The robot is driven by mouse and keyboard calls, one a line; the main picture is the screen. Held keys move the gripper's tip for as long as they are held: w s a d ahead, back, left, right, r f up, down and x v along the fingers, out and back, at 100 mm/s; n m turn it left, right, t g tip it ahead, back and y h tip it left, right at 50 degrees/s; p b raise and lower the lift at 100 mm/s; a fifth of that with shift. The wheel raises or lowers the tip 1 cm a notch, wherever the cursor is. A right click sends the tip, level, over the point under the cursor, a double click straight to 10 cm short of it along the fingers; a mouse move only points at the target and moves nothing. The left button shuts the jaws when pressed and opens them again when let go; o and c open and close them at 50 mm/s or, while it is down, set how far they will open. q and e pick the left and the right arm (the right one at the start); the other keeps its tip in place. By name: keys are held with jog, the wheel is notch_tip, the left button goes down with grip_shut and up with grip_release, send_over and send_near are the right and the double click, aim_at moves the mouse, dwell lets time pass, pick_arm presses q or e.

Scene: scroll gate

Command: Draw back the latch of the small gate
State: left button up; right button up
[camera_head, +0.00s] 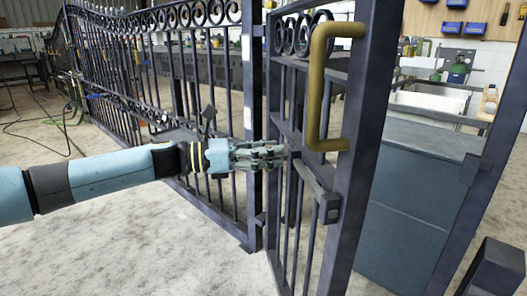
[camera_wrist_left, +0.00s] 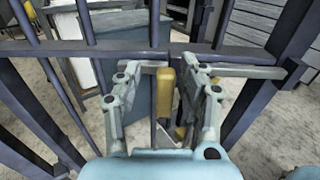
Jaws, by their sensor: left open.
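The small gate (camera_head: 357,150) is dark metal with scrolls at the top and a brass pull handle (camera_head: 318,95) on its stile. A dark latch bar (camera_head: 312,178) runs slantwise to a block (camera_head: 329,209) on that stile, below the handle. My left gripper (camera_head: 280,155) reaches in from the left to the gate's bars, just above and left of the latch bar. In the left wrist view its fingers (camera_wrist_left: 165,88) are apart, with a yellow upright piece (camera_wrist_left: 165,92) showing between them. I cannot tell whether they touch the latch. My right gripper is out of view.
A tall scrolled fence (camera_head: 160,80) runs along the left behind my arm. A gap shows between the gate's stile and the dark post (camera_head: 478,190) at right. A blue-grey cabinet (camera_head: 405,200) stands behind that gap. The pale floor is clear in front.

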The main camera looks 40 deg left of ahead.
pick_arm(q)
jog(key=v, duration=1.2)
dwell(0.3)
jog(key=s+d+f+n+g+y, duration=0.1)
jog(key=s+d+f+n+y, duration=0.2)
jog(key=f+n, duration=0.45)
jog(key=s+d+f+n+y, duration=0.1)
jog(key=s+f+n+y, duration=0.25)
jog(key=f+n, duration=0.45)
jog(key=s+d+f+n+g+y, duration=0.1)
jog(key=s+d+f+n+y, duration=0.25)
jog(key=f+n, duration=0.45)
jog(key=s+d+f+n+g+y, duration=0.2)
jog(key=s+d+f+n+g, duration=0.35)
jog(key=s+f+n, duration=0.5)
jog(key=s+f+n+g+p, duration=0.2)
jog(key=s+n+g+p, duration=0.1)
jog(key=s+p, duration=0.5)
jog(key=s+a+f+n+g+p, duration=0.1)
jog(key=s+n+p, duration=0.5)
jog(key=s, duration=0.9)
jog(key=shift+s+f+g+p, duration=0.3)
jog(key=shift+f+g+p, duration=0.25)
jog(key=shift+g+p, duration=0.4)
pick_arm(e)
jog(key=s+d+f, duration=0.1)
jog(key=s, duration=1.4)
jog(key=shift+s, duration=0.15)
